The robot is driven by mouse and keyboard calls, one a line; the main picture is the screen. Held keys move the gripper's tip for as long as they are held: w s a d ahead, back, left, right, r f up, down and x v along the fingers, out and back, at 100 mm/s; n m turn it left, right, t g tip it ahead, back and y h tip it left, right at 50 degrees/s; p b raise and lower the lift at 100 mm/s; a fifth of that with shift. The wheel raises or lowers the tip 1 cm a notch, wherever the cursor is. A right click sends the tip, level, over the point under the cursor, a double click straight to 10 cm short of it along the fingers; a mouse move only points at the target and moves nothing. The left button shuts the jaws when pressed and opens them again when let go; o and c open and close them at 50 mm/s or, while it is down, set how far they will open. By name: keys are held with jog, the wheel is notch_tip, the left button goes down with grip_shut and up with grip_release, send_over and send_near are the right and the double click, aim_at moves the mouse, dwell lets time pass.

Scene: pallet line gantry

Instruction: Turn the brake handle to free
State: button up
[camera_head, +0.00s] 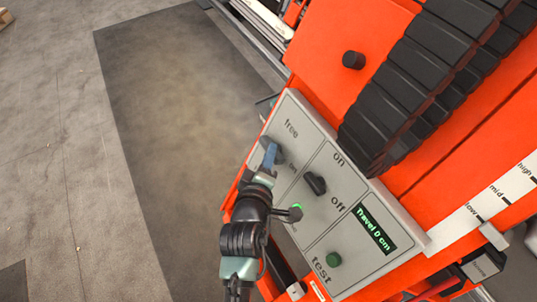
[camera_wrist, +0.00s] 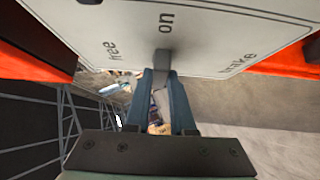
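The grey control panel (camera_head: 322,228) is on the orange machine, tilted in the head view. My gripper (camera_head: 270,158) is at its left section, just below the word "free", and covers most of the brake handle there. In the wrist view the brake handle (camera_wrist: 162,62) is a small grey bar standing out from the panel. The fingertips of my gripper (camera_wrist: 162,78) lie close along both sides of it, with no clear gap. "free" is to its left, "on" above it and "brake" to its right in that view.
A black rotary knob (camera_head: 315,183) stands between "on" and "off". A green button (camera_head: 333,259) is by "test", and a display (camera_head: 375,228) reads "Travel 0 cm". A black cable chain (camera_head: 405,95) runs close above the panel. The floor (camera_head: 165,110) to the left is clear.

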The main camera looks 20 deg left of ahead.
grip_shut()
